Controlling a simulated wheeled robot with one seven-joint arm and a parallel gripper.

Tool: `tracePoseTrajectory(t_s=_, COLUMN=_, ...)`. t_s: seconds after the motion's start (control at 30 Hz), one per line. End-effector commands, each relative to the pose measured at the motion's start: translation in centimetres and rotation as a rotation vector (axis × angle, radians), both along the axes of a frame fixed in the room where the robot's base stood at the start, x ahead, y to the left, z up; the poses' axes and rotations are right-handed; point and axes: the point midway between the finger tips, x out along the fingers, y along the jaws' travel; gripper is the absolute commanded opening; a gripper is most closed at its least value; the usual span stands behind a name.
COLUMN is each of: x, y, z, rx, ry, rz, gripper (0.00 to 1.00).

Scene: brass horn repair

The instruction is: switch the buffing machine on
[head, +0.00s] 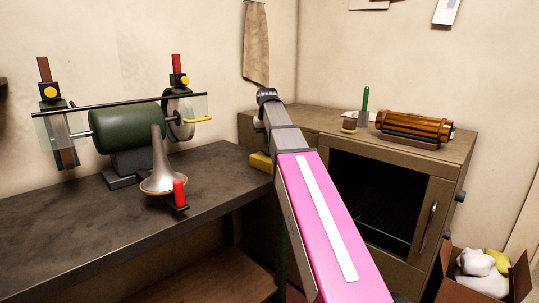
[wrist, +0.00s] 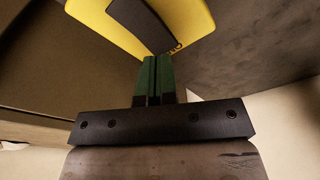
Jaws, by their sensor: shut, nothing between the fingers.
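The buffing machine (head: 125,127) is a dark green motor with a wheel on each side, on the dark workbench (head: 70,220) in the head view. A yellow box (head: 261,161) sits at the bench's right end, partly behind my arm. In the wrist view a yellow thing (wrist: 194,16) with a dark, rounded panel (wrist: 137,20) lies just past my fingertips; it looks like the same box. My gripper (wrist: 158,60) is shut and empty, its green fingertips together and close to the yellow thing. Whether they touch cannot be told. The head view hides my gripper.
A grey metal cone (head: 160,175) and a red-handled part (head: 180,194) are in front of the machine. A brown cabinet (head: 427,230) with a dark window stands right, bearing a ribbed amber roll (head: 413,126). A box (head: 520,275) of soft pieces is at lower right.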

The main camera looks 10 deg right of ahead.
Motion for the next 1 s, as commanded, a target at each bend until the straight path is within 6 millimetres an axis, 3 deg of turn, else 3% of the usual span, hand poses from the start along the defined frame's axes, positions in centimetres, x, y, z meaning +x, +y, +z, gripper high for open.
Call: tracePoseTrajectory(t_s=1.0, x=0.00, y=0.00, z=-0.80, rx=0.000, ry=0.000, rz=0.000, gripper=0.00)
